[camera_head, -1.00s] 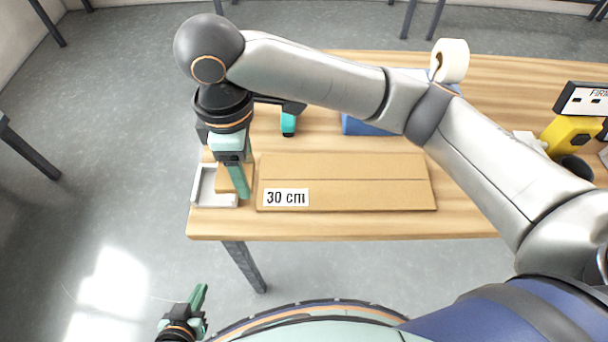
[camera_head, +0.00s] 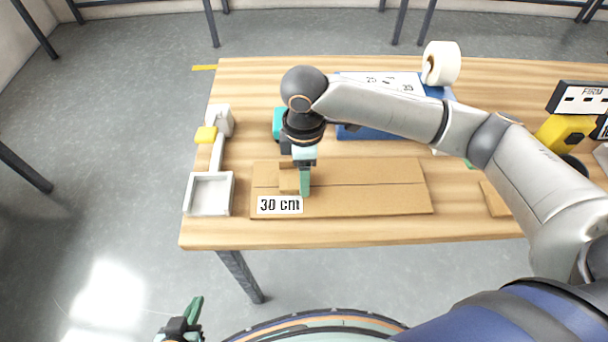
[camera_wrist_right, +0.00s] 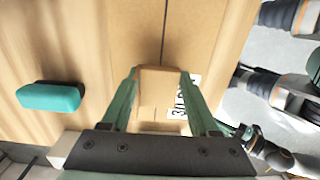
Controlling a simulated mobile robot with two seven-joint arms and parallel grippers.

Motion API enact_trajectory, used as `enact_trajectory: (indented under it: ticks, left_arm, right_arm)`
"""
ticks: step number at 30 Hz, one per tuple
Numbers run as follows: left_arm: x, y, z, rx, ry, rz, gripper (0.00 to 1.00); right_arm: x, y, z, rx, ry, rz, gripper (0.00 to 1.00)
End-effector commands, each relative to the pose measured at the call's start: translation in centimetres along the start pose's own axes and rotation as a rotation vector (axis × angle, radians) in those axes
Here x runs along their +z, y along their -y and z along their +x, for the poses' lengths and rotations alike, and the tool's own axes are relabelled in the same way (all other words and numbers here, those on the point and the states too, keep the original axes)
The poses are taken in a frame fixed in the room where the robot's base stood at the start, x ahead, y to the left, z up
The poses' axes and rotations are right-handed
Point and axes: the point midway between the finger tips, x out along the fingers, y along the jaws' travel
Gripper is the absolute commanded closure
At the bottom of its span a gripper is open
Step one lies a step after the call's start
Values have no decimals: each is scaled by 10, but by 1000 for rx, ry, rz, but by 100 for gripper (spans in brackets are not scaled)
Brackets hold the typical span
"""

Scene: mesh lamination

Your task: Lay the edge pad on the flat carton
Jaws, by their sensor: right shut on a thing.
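The flat carton (camera_head: 370,195), brown with a centre seam and a "30 cm" label, lies near the table's front edge. My right gripper (camera_head: 304,190) points down over its left part and is shut on the edge pad (camera_head: 288,180), a small tan piece. The wrist view shows the pad (camera_wrist_right: 160,78) between the two green fingers, with the carton (camera_wrist_right: 190,30) beneath. I cannot tell whether the pad touches the carton. My left gripper (camera_head: 190,312) is low at the front left, off the table; its finger gap is unclear.
A white tray (camera_head: 188,195) stands left of the carton, with a grey and yellow device (camera_head: 207,134) behind it. A teal block (camera_head: 278,123), a blue bin (camera_head: 350,132) and a tape roll (camera_head: 442,62) are farther back. A yellow device (camera_head: 565,132) stands at right.

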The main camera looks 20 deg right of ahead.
Motion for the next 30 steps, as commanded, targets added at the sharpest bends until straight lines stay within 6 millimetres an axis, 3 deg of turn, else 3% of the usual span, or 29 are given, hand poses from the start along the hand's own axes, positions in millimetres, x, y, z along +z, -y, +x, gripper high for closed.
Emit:
enact_trajectory:
  ticks: [3,13,14,21,30]
  left_arm:
    - [1,0,1,0,0,0,100]
    - [-1,0,-1,0,0,0,100]
    - [0,0,0,0,0,0,100]
    - [0,0,0,0,0,0,100]
    - [1,0,1,0,0,0,100]
  right_arm:
    - [0,0,12,1,0,0,92]
    - [0,0,14,0,0,1,92]
    - [0,0,14,1,0,0,36]
    - [0,0,14,1,-1,0,9]
    - [-1,0,11,3,-2,0,9]
